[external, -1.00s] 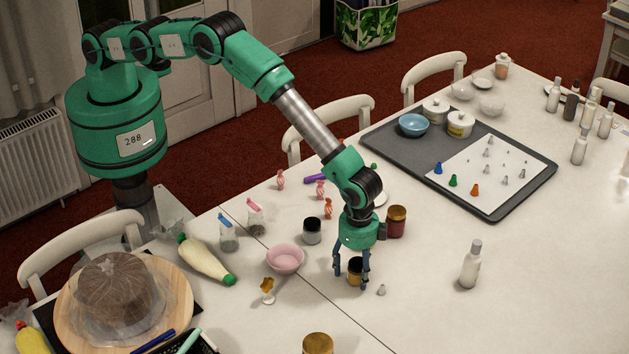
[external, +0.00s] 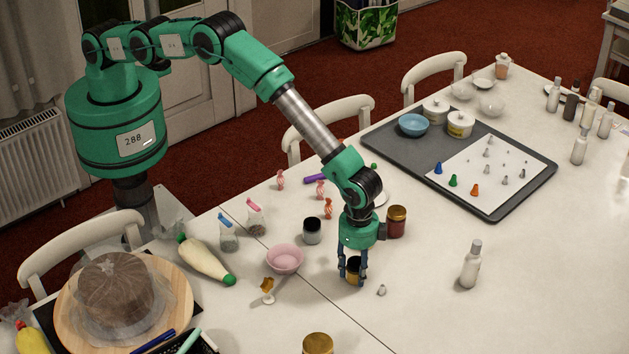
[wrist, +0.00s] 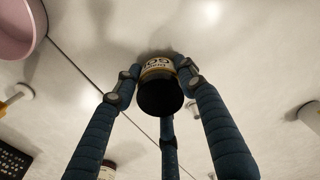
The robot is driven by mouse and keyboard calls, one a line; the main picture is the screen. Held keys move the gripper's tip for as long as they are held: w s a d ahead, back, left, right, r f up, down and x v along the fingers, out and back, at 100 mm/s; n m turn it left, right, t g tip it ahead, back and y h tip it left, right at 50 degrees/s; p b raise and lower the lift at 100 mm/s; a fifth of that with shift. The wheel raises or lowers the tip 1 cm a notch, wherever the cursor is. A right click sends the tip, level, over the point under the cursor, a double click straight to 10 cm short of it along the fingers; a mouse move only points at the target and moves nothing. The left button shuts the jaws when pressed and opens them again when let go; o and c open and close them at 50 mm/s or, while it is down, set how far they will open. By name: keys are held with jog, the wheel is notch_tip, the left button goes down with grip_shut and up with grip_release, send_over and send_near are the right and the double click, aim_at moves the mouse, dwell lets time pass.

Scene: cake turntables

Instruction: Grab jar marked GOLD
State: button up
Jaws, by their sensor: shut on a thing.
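A small jar with a black lid and a yellow-gold band (external: 354,270) stands on the white table. In the wrist view the same jar (wrist: 160,90) shows its dark lid and a label whose upside-down letters seem to read "GO"; the rest of the label is hidden. My gripper (external: 353,272) points down over the jar, with its blue fingers closed around the jar's sides. In the wrist view the finger tips (wrist: 155,72) touch the jar on both sides. The jar appears upright and at table height.
A pink bowl (external: 285,259) is left of my gripper. A red jar with a gold lid (external: 396,222) stands close behind to the right. A small nozzle (external: 381,290) lies just right. The table's front right is mostly clear.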

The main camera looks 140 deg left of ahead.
aim_at(356, 261)
jog(key=shift+r, duration=0.1)
jog(key=shift+r+p, duration=0.3)
jog(key=shift+r, duration=4.6)
